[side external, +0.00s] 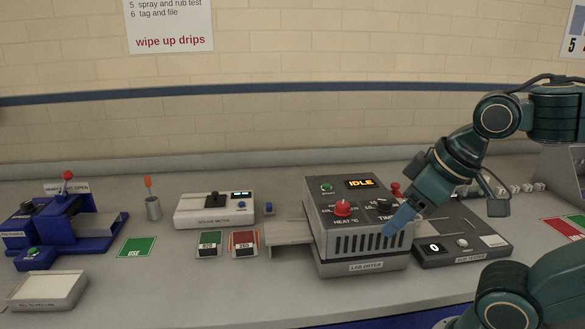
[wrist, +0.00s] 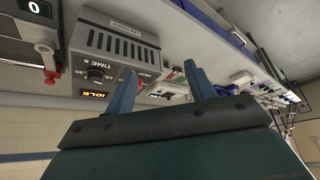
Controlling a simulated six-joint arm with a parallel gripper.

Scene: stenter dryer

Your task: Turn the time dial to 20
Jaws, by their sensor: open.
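The lab dryer (side external: 362,268) is a grey box with a sloped control panel. Its dark time dial (side external: 384,206) is at the panel's right and partly covered by my gripper. My gripper (side external: 391,231) has blue fingers pointing down in front of the dryer's panel and vents. In the wrist view the dryer (wrist: 112,41) appears upside down, with the black time dial (wrist: 96,74) beside the "TIME S" label. There my gripper (wrist: 161,68) is open and empty, and the dial lies left of both fingers. The dial's pointer setting is too small to read.
The red heat knob (side external: 343,208) and green start button (side external: 327,187) share the panel with the IDLE display (side external: 360,183). The rub tester (side external: 462,244) stands close on the right. A gauge meter (side external: 214,211) and blue device (side external: 67,229) stand left.

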